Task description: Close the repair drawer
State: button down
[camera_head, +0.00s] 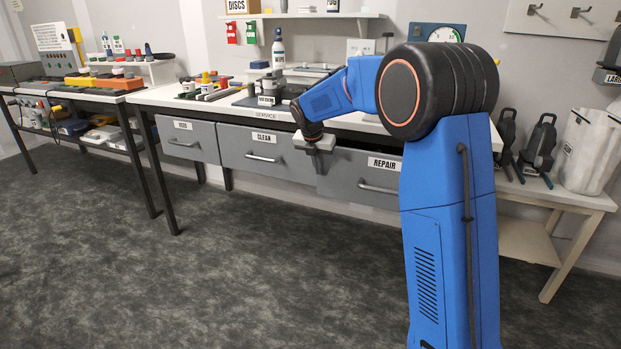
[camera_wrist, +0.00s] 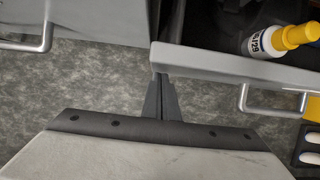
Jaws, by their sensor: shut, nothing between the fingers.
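The repair drawer (camera_head: 357,184) is the grey drawer labelled REPAIR, right of the CLEAN drawer, and it stands partly open with a dark gap above its front. In the wrist view its front edge (camera_wrist: 215,66) and bar handle (camera_wrist: 272,108) show at the right. A white bottle with a yellow cap (camera_wrist: 282,38) shows over the drawer's opening. My gripper (camera_head: 318,168) is shut and empty, pointing down at the drawer's left front corner. In the wrist view the fingertips (camera_wrist: 160,78) are at that corner; I cannot tell whether they touch it.
The CLEAN drawer (camera_head: 262,154) is just left; its front (camera_wrist: 22,38) also shows in the wrist view. The bench top (camera_head: 160,97) holds tools and a fixture. A lower side table (camera_head: 560,192) stands right. The grey floor (camera_head: 190,270) before the drawers is clear.

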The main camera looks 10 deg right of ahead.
jog(key=shift+w+d+r, duration=0.1)
jog(key=shift+w+d, duration=0.5)
jog(key=shift+w, duration=0.25)
jog(key=shift+w+d, duration=0.65)
jog(key=shift+w, duration=0.2)
jog(key=shift+w+d+r, duration=0.1)
jog(key=shift+w+d, duration=0.5)
jog(key=shift+w, duration=0.25)
